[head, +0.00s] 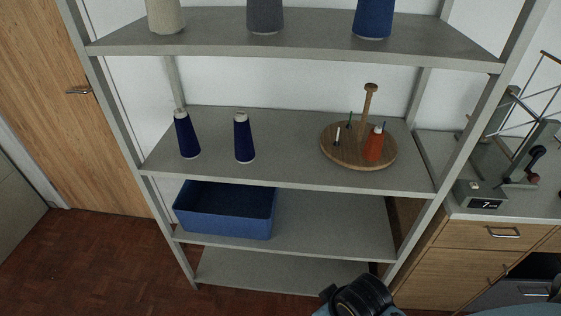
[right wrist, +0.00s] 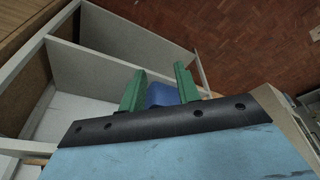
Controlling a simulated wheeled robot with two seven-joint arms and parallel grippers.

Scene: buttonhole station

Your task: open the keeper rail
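I cannot make out a keeper rail in either view. A grey machine (head: 507,157) with a dark handle and a small box with a lit "7" display (head: 480,195) stands on the counter at the right edge of the head view; the picture edge cuts it off. My right gripper (right wrist: 159,84) shows in the right wrist view with its two green fingers apart. A blue patch shows between and beyond the fingers; it looks like the blue bin, but I cannot be sure. My left gripper is in neither view.
A grey shelf unit (head: 290,177) fills the head view. A drawer counter (head: 480,238) stands right. Open red-brown floor (head: 90,255) lies left.

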